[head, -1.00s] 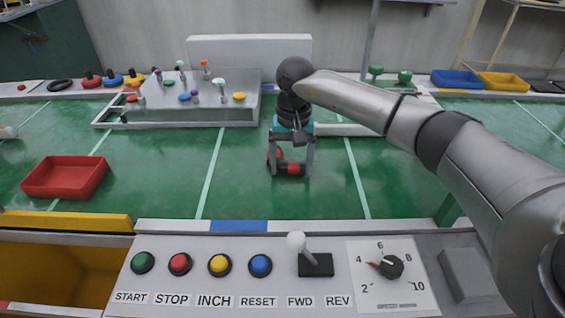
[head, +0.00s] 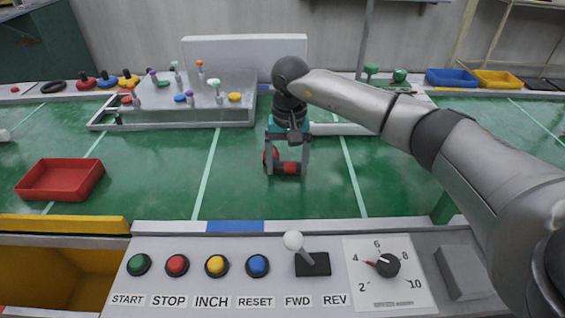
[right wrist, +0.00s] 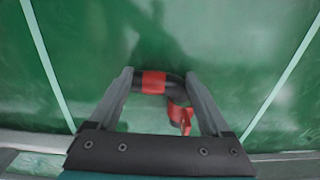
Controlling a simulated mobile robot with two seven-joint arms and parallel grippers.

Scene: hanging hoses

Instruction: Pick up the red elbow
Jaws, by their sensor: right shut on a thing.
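The red elbow, a dark curved hose piece with red bands, shows between the fingers of my right gripper in the head view (head: 291,168). The elbow also shows in the right wrist view (right wrist: 154,82), with one red end bent toward the gripper. My right gripper (head: 287,167) points down at the green belt and is shut on the elbow, with a finger at each side of it. In the right wrist view the gripper's fingers (right wrist: 158,82) reach both sides of the dark piece. I cannot tell whether the elbow touches the belt. My left gripper is not in view.
A red tray (head: 60,180) lies on the green belt (head: 165,180) at the left. A grey rack with coloured pegs (head: 195,100) stands behind. Blue (head: 451,77) and yellow (head: 497,79) trays sit at the back right. A button panel (head: 220,290) runs along the front.

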